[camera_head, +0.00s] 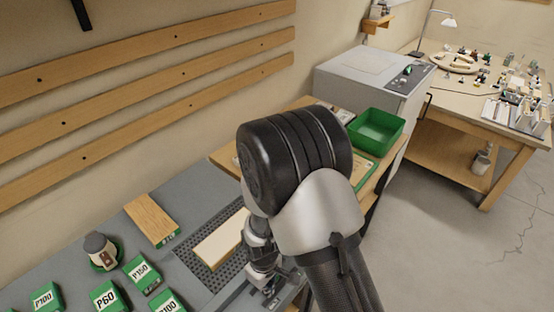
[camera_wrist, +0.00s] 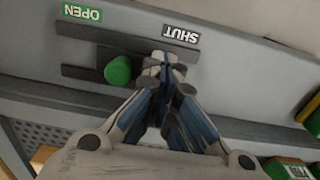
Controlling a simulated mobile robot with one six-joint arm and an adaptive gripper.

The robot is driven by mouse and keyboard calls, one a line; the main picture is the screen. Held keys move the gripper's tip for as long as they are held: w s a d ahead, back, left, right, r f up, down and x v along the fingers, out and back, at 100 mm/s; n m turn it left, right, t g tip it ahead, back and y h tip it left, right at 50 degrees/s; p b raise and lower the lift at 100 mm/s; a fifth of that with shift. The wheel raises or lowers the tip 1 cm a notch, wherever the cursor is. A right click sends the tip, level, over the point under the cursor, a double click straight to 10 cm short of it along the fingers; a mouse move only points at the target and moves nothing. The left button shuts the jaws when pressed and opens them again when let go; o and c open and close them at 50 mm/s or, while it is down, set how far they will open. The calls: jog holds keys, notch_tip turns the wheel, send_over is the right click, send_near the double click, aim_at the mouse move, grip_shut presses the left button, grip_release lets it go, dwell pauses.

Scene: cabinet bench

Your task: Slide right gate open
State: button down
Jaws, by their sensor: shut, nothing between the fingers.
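In the wrist view a green round knob (camera_wrist: 118,70) stands on the gate between two dark rails (camera_wrist: 92,52) on a grey panel. A green OPEN label (camera_wrist: 82,12) is up and left of the knob, and a dark SHUT label (camera_wrist: 181,35) is up and right of it. My gripper (camera_wrist: 158,60) is shut and empty, with its fingertips at the rails just right of the knob, on the SHUT side. Whether a fingertip touches the knob is unclear. In the head view my gripper (camera_head: 268,287) is low at the bench's front edge; the knob is hidden there.
On the grey bench are a perforated grille (camera_head: 195,258) with a pale wooden block (camera_head: 219,242), a sanding block (camera_head: 151,219) and several green grit-labelled blocks (camera_head: 108,296). A green bin (camera_head: 376,131) is behind my arm. Open floor (camera_head: 470,260) lies at the right.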

jog(key=shift+w+d, duration=1.2)
jog(key=shift+w, duration=0.2)
jog(key=shift+s, duration=0.1)
jog(key=shift+s+a, duration=0.4)
jog(key=shift+a, duration=0.05)
notch_tip(320, 180, up, 8)
jog(key=p, duration=0.5)
